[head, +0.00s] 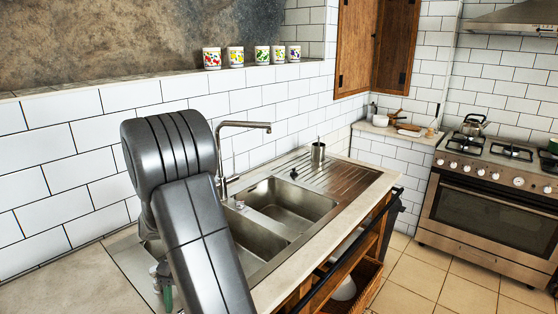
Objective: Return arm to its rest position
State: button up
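My arm (190,205) shows as thick dark grey links in the left middle of the head view. It is bent, with its elbow high in front of the white tiled wall, and one link runs down to the bottom edge. It covers part of the counter and the left end of the sink. I do not see my gripper, so I cannot tell whether it holds anything.
A steel sink (290,200) with a tall tap (243,125) lies right beside my arm. A metal cup (318,153) stands on the drainer. Several patterned mugs (235,57) line the ledge. A stove (492,190) stands at the right. The tiled floor (440,285) before it is clear.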

jog(key=m, duration=0.2)
jog(key=m+y+b, duration=0.1)
jog(key=m, duration=0.1)
jog(key=shift+d+f+y, duration=0.1)
jog(key=shift+d+y, duration=0.05)
jog(key=shift+y, duration=0.15)
jog(key=shift+s+m+t+y+b, duration=0.1)
jog(key=shift+m+t+y+b, duration=0.45)
jog(key=shift+m, duration=1.25)
jog(key=shift+d+r, duration=0.1)
jog(key=shift+r, duration=0.15)
